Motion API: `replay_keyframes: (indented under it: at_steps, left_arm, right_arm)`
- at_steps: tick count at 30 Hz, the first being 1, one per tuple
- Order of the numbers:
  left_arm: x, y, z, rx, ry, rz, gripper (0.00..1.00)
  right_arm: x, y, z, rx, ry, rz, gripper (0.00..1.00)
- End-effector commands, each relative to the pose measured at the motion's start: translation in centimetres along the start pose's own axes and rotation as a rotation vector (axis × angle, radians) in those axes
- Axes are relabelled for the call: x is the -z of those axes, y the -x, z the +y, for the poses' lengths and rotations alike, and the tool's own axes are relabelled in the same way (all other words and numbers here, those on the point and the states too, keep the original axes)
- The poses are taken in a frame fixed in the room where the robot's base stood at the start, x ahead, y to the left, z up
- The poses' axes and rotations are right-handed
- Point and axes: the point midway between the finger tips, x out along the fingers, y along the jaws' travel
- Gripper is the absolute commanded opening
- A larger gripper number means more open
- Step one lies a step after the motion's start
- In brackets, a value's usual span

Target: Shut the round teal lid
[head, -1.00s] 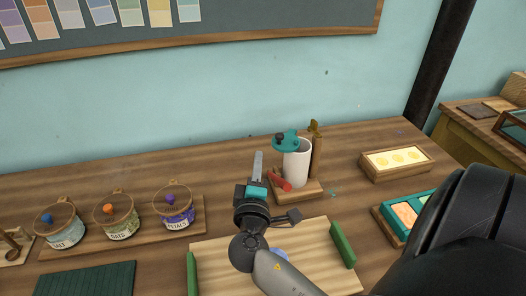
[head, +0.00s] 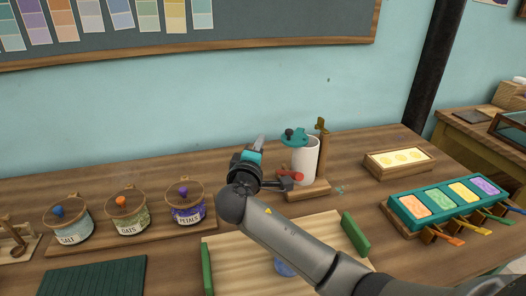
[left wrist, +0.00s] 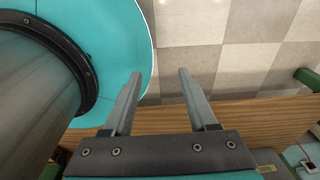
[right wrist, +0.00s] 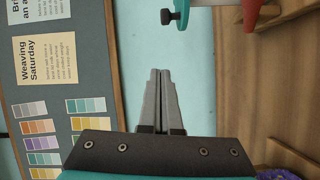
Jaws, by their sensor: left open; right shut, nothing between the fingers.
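The round teal lid (head: 294,135) with a dark knob is at the top of a white cylinder (head: 304,163), offset to its left, with part of the pale rim showing. The lid also shows at the top edge of the right wrist view (right wrist: 196,12). My right gripper (head: 260,141) is just left of the lid at about its height, shut and empty; I see no contact. Its closed fingers show in the right wrist view (right wrist: 158,75). My left gripper (left wrist: 155,85) is open and empty, seen only in the left wrist view, near a wooden edge.
The cylinder stands on a wooden base with a red handle (head: 290,176) and a brass-coloured post (head: 321,137). Labelled jars (head: 187,204) stand at left. A chalkboard hangs behind.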

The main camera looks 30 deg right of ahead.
Motion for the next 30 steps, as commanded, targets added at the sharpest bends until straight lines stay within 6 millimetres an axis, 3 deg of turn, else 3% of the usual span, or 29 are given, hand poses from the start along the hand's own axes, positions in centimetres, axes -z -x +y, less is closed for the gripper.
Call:
replay_keyframes:
  at_steps: [9, 18, 30]
  left_arm:
    - [1.1, -1.3, -0.9, 0.011, 0.001, 0.022, 0.58]
    - [1.7, -1.2, -2.5, 0.033, -0.003, 0.030, 0.58]
    - [1.2, -1.3, -1.9, 0.025, -0.001, 0.023, 0.58]
  right_arm:
    - [-0.1, -5.9, 0.0, -0.002, -0.002, -0.002, 0.00]
    - [-3.5, -6.6, -0.1, 0.000, -0.001, 0.000, 0.00]
    - [-3.9, -6.7, -0.1, 0.001, -0.002, 0.000, 0.00]
